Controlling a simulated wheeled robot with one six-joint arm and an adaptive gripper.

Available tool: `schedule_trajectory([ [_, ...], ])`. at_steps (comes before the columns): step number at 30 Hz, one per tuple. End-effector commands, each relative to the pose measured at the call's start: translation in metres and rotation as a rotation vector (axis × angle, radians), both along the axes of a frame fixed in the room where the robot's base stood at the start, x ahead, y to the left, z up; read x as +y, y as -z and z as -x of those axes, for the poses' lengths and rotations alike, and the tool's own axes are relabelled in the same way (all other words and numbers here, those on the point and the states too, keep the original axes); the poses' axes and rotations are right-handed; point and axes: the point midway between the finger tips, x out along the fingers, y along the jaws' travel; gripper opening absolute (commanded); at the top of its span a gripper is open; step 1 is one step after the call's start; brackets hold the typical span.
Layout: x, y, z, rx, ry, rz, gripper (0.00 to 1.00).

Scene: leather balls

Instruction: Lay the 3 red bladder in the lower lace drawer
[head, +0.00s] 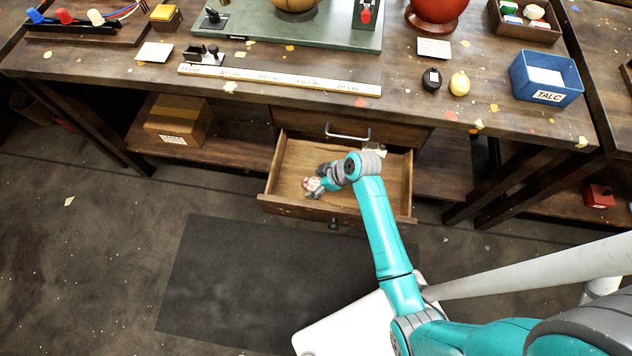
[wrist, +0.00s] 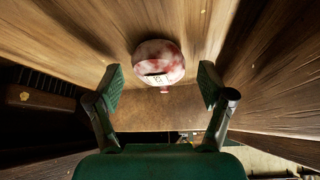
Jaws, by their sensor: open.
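The lower drawer (head: 396,178) is pulled open beneath the bench, with a bare wooden floor. One mottled red-and-white bladder (wrist: 158,60) lies in it, with a small label and a short stub; it also shows at the left of the drawer in the head view (head: 311,184). My gripper (wrist: 162,84) is open, its fingers apart on either side below the bladder in the wrist view, with no visible contact. In the head view my gripper (head: 320,181) is down inside the drawer, and my arm hides part of the drawer. I cannot make out other red bladders for certain.
The upper drawer (head: 295,121) is shut, with a bar handle. On the bench are a black bladder (head: 431,79), a yellow bladder (head: 459,84), a blue TALC box (head: 546,80), a ruler (head: 280,80) and a red ball (head: 437,8). A cardboard box (head: 178,122) sits on the lower shelf.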

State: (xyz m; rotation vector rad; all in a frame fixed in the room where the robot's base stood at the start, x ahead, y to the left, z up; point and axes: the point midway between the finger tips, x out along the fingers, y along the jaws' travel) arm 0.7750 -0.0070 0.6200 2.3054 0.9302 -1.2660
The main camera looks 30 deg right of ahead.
Motion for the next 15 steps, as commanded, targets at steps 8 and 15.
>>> schedule_trajectory([
  [8,-0.018,-0.038,0.018,-0.002,0.003,0.0,0.8],
  [15,-0.035,-0.077,0.035,-0.003,0.003,0.001,0.8],
])
